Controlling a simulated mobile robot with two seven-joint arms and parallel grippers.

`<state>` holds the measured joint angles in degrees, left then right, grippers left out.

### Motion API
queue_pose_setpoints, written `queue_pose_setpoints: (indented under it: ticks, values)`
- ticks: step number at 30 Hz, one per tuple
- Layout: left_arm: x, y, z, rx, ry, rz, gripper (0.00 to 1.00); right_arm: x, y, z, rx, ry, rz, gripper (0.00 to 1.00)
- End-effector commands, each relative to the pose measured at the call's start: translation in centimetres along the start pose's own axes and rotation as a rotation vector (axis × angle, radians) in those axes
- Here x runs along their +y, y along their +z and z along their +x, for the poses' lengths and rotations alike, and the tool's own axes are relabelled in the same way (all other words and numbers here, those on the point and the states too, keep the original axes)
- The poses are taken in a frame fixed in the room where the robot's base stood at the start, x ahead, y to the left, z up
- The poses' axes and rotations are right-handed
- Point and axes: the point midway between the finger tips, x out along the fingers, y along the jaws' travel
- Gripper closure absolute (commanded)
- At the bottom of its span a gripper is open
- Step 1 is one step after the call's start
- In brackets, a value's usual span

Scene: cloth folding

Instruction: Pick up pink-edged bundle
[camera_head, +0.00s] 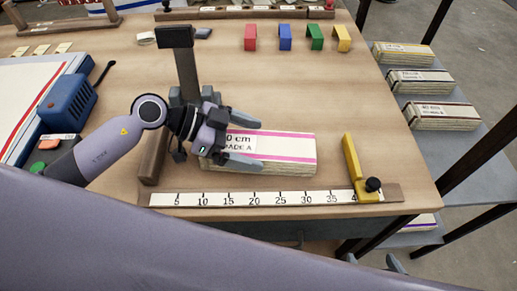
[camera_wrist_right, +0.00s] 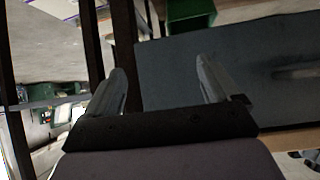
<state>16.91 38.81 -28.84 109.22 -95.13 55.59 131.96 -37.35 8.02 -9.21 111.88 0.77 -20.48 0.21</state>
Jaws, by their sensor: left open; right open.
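The pink-edged bundle (camera_head: 290,147) lies flat on the wooden table behind the ruler. It is a pale layered stack with a magenta stripe and a white label, partly covered by my left gripper. My left gripper (camera_head: 258,146) is open over the bundle's left part, with one finger near its far edge and the other over its near side. I cannot tell whether the fingers touch it. My right gripper, in the right wrist view (camera_wrist_right: 162,82), is open and empty, away from the bundle.
A ruler (camera_head: 230,199) with a yellow stop (camera_head: 353,168) lies in front of the bundle. A dark post (camera_head: 186,65) stands behind my left gripper. A blue box (camera_head: 68,103) is at left. Several coloured clips (camera_head: 285,38) stand at the back. Shelves at right hold other bundles (camera_head: 420,82).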

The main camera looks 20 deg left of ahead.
Motion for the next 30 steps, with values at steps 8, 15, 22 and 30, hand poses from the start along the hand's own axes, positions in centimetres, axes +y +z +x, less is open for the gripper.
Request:
queue_pose_setpoints:
  ticks: [8,15,22,30]
  values:
    - [0.0,0.0,2.4,0.0,-0.001,0.001,0.0,0.0,0.1,0.1,-0.001,0.0,0.001,0.11]
    - [0.0,0.0,2.4,-0.001,-0.001,0.001,0.13,0.0,0.0,0.1,0.001,0.0,0.001,0.11]
    - [0.0,-0.1,2.4,0.002,-0.001,0.001,0.55,0.0,-0.1,0.1,0.003,0.0,0.001,0.11]
    - [0.0,-0.6,2.0,0.002,-0.002,0.003,0.55,0.0,-0.3,0.0,0.004,0.0,0.0,0.11]
